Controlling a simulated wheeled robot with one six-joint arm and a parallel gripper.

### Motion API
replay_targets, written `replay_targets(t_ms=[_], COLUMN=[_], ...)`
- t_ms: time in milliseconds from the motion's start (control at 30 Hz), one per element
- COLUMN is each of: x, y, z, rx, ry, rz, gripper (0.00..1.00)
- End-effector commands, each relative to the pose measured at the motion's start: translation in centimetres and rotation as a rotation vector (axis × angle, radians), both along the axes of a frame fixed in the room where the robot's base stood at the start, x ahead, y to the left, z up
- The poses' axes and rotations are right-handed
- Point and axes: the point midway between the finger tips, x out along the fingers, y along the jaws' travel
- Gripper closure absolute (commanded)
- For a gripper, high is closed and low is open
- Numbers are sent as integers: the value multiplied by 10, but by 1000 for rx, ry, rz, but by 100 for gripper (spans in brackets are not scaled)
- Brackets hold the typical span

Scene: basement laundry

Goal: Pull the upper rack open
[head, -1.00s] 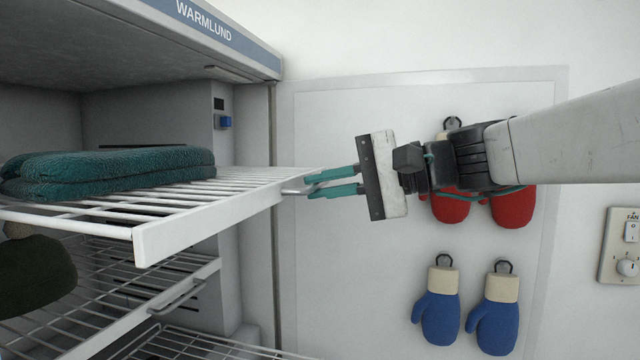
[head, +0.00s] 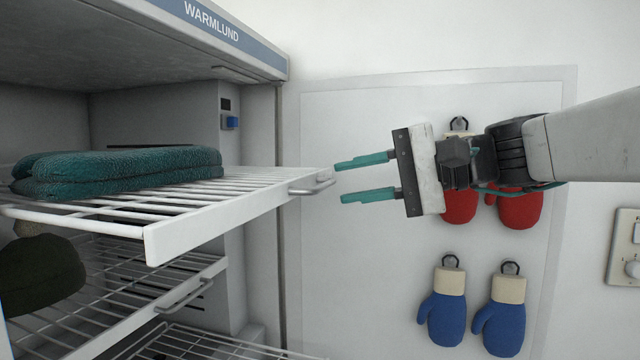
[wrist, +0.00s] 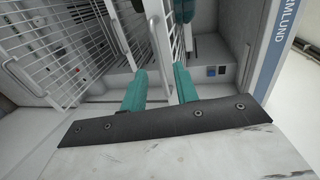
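The upper rack (head: 190,232) is a white wire shelf that stands out from the open cabinet, with a folded teal towel (head: 120,170) on it. Its small handle (head: 312,187) is on the front rail, at the right. My gripper (head: 365,178) is just right of the handle, apart from it, with its teal fingers spread and nothing between them. In the wrist view, the two fingers (wrist: 160,88) are apart, with the white front rail of a rack and a handle beyond them.
A lower rack (head: 150,310) with its own handle sits below, with another rack under it. A dark knit hat (head: 38,275) shows at the left under the upper rack. Red mittens (head: 515,208) and blue mittens (head: 443,320) hang on the wall panel behind my gripper.

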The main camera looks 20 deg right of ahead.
Motion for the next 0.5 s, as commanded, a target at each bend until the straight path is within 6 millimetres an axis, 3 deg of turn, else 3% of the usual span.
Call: replay_targets(t_ms=[200, 500], x=[-15, -22], y=[-24, -33], z=[6, 8], rx=[0, 0], ry=[0, 1], rz=[-2, 3], gripper=[70, 70])
